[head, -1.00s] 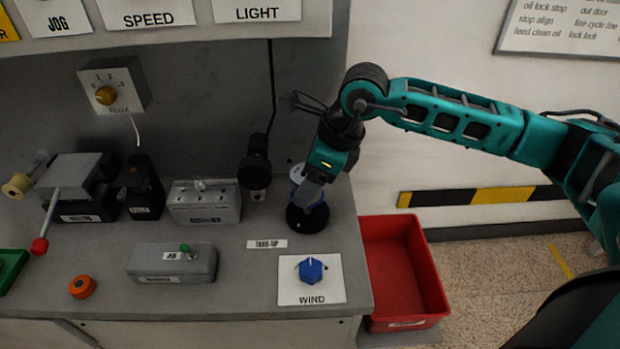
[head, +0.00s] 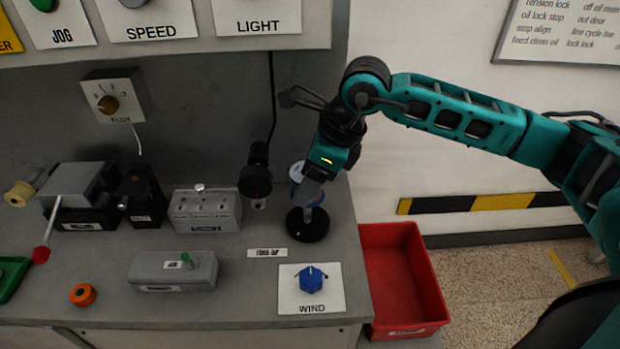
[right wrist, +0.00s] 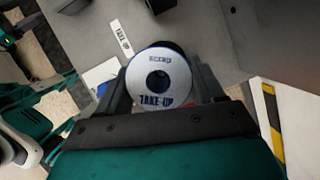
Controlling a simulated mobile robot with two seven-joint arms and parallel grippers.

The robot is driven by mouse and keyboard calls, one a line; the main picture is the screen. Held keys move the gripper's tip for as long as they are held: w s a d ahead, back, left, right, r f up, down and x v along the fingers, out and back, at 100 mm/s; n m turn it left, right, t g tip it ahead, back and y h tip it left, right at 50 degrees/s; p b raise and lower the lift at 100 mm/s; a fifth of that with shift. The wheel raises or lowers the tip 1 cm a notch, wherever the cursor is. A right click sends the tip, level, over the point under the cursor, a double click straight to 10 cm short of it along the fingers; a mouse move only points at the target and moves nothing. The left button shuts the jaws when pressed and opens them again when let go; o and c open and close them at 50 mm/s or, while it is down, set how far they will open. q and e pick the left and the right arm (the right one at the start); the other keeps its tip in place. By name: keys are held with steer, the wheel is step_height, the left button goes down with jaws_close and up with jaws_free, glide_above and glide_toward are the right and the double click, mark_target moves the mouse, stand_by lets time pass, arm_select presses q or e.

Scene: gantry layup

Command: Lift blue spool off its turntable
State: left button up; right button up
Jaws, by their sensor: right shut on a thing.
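The blue spool (head: 297,171) is in my right gripper (head: 308,189), above its turntable (head: 307,226). In the head view the black turntable disc and a short grey post show below the spool; the post's tip is hidden, so I cannot tell whether the spool is clear of it. In the right wrist view the spool (right wrist: 158,95) shows its white top face with a centre hole and "TAKE UP" lettering, between the two fingers of the right gripper (right wrist: 170,88). The fingers are shut on its sides. My left gripper is not in view.
A dark cylindrical device (head: 256,176) stands close left of the spool. A grey box (head: 206,211) is farther left. The WIND panel with a blue knob (head: 312,280) lies in front. A red bin (head: 402,280) stands beyond the bench's right edge.

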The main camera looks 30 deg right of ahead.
mark_target(300, 172)
steer(key=shift+r, duration=1.05)
steer(key=shift+r, duration=1.6)
steer(key=shift+f, duration=0.1)
